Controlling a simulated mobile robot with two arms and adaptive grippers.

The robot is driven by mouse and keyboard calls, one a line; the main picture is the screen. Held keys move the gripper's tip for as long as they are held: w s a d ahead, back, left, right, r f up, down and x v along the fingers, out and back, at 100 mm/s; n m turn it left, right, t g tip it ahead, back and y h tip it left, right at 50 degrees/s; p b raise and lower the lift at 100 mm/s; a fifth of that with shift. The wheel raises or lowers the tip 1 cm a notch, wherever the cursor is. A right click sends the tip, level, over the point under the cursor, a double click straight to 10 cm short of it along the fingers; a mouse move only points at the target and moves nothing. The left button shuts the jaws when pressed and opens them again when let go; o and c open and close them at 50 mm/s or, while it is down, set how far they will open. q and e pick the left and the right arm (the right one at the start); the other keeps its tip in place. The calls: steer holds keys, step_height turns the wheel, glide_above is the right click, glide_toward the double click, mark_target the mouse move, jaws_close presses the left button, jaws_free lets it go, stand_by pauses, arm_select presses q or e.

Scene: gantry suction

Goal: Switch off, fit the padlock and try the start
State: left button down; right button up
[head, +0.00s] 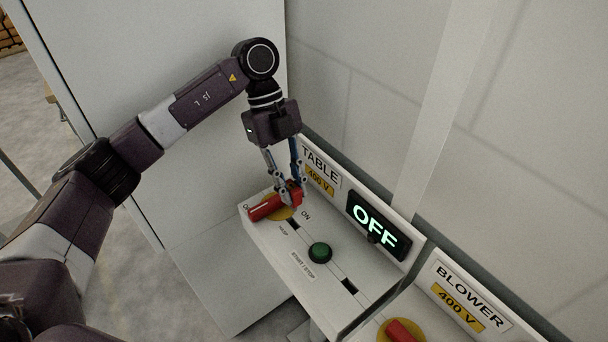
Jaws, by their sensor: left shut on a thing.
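The TABLE 400 V switch box (265,232) is a white box below the wall. Its red rotary handle (265,208) sits on a yellow disc, with OFF and ON marks beside it. My left gripper (288,192) points down and is shut on the red handle at its right end. The green start button (320,251) is on the same box, above a START / STOP label. The display (378,227) behind it reads OFF in lit letters. I see no padlock in this view. My right gripper is not in view.
A second box, labelled BLOWER 400 V (466,290), stands at the lower right with its own red handle (403,331) on a yellow disc. A tall pale panel (180,60) stands behind my left arm. A pale wall rises behind the boxes.

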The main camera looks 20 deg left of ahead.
mark_target(293, 200)
arm_select(q)
steer(key=shift+a, duration=0.1)
steer(key=shift+r, duration=0.1)
steer(key=shift+f, duration=0.2)
step_height(293, 200, down, 2)
steer(key=shift+f+b, duration=0.25)
steer(key=shift+b, duration=0.4)
steer(key=shift+f+b, duration=0.3)
steer(key=shift+f, duration=0.4)
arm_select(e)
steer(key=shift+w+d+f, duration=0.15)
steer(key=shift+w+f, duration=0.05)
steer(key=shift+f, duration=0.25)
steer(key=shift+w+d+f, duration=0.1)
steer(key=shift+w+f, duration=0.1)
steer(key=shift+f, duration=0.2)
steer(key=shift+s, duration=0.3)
